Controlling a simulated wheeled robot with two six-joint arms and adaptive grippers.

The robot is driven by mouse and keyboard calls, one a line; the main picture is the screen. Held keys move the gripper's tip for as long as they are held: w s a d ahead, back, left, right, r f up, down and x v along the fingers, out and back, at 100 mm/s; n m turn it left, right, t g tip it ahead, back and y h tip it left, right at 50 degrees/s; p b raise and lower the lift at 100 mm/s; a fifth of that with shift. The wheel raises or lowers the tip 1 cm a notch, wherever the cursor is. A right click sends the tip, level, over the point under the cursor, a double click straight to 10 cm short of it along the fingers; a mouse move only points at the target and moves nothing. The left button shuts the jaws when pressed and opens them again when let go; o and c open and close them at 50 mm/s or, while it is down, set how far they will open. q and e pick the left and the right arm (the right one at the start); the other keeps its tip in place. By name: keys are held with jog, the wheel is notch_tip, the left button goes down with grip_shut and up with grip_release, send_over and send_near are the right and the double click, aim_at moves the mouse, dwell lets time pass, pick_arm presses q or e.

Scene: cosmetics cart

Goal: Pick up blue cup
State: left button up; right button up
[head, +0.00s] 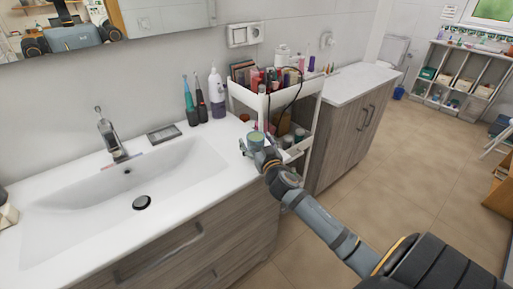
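My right gripper (258,152) is at the right end of the white sink counter, beside the cosmetics cart. A small round container with a pale greenish-blue top (256,137), possibly the blue cup, shows at its fingers. One finger shows at its left side, and the rest of the gripper covers its lower right part. I cannot tell whether the fingers touch it or are closed on it. No other clear blue cup shows on the counter. My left gripper is not in view.
The counter holds a basin (120,195), a tap (112,140), a soap dish (164,133), two electric toothbrushes (194,105) and a pump bottle (217,95). The white cart (272,103) is crowded with cosmetics. A cabinet (350,80) stands right of it. Tiled floor (400,180) is open at the right.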

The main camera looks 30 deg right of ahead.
jog(key=c, duration=1.3)
jog(key=shift+o, duration=0.2)
jog(key=shift+r, duration=0.1)
jog(key=shift+r, duration=1.4)
jog(key=shift+s+r, duration=0.15)
jog(key=shift+r, duration=0.15)
jog(key=s+a+r+p, duration=0.6)
jog(key=s+r, duration=0.3)
jog(key=s, duration=0.3)
jog(key=shift+r, duration=0.2)
jog(key=shift+s+p, duration=0.1)
jog(key=shift+p, duration=0.2)
